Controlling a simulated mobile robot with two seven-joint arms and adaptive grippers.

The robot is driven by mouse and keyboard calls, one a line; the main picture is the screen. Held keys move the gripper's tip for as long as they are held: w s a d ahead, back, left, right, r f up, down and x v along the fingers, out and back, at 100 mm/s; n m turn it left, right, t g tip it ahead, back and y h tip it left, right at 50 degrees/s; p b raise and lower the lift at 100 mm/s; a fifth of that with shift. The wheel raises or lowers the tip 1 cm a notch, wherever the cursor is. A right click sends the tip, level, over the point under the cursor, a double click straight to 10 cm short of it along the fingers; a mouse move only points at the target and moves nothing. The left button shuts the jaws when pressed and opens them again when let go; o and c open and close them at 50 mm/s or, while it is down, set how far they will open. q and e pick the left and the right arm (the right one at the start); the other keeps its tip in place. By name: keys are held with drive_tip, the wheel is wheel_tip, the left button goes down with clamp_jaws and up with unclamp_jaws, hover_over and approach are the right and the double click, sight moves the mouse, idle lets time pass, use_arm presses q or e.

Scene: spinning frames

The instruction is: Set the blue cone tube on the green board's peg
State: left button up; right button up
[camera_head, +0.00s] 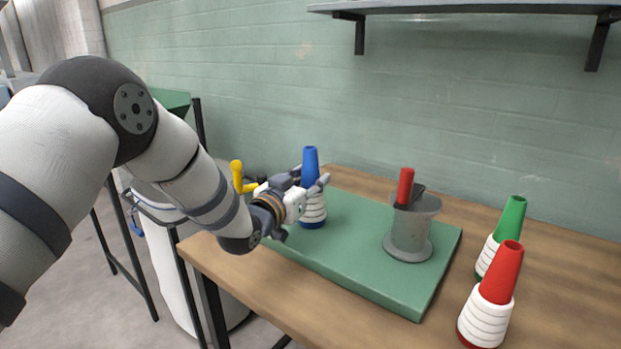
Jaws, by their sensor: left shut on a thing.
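The blue cone tube (310,160) has a blue top, white wound bands and a dark blue base. It is upright over the left part of the green board (350,263). My left gripper (312,186) comes in from the left and is shut on the tube at its middle. The tube's base looks close to the board's surface; I cannot tell whether it touches. No bare peg shows at the tube, and anything under or inside it is hidden. My right gripper is not in view.
A grey metal cylinder (409,236) with a red-handled piece (405,186) stands on the board's right part. A green-topped cone (511,219) and a red-topped cone (502,272) stand on the wooden table (560,300) at the right. A shelf (470,6) hangs above.

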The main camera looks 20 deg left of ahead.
use_arm(q)
drive_tip(key=o, duration=1.2)
drive_tip(key=v, duration=1.2)
